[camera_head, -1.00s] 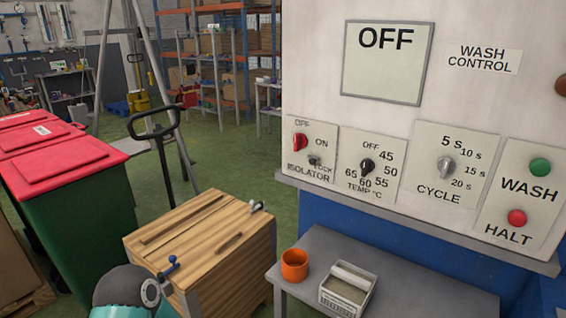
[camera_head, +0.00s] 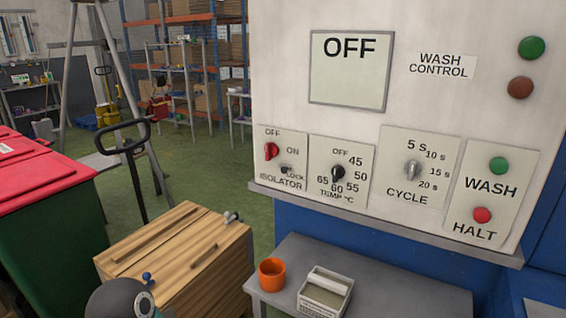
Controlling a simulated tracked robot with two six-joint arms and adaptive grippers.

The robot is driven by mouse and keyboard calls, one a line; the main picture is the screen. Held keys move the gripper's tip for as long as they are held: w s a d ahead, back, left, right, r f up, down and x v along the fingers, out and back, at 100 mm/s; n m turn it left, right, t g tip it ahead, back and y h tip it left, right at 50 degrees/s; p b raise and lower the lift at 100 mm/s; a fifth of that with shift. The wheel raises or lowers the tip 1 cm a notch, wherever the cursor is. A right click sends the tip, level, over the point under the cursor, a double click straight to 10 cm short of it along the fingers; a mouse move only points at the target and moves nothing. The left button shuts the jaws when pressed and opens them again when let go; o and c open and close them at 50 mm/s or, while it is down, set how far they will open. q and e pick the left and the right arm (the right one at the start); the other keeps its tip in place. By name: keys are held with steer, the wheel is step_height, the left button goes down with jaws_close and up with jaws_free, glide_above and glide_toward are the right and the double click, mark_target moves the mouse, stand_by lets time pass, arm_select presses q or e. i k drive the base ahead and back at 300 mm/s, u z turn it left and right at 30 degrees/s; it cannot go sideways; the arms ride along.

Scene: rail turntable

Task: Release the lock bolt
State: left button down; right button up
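The white wash control panel fills the right half of the head view. Its isolator plate (camera_head: 266,151) has a red knob (camera_head: 271,151) between the OFF and ON labels. Below it a small dark lever (camera_head: 286,169) stands by the word LOCK. No part labelled as a bolt is seen, and I cannot tell whether this lever is the lock bolt. The panel's screen (camera_head: 350,85) reads OFF. Neither gripper is in view. Only a dark rounded part of an arm of mine shows at the bottom left.
A wooden block (camera_head: 115,267) stands low at left, with a small blue-tipped lever (camera_head: 147,279) and a grey fitting (camera_head: 231,217). A grey table (camera_head: 400,292) holds an orange cup (camera_head: 271,273) and a light tray (camera_head: 311,298). Red-lidded bins (camera_head: 42,181) are left. Green floor lies behind.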

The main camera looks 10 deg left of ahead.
mark_target(284, 169)
steer(key=z, duration=0.05)
steer(key=i, duration=0.85)
steer(key=u, duration=0.1)
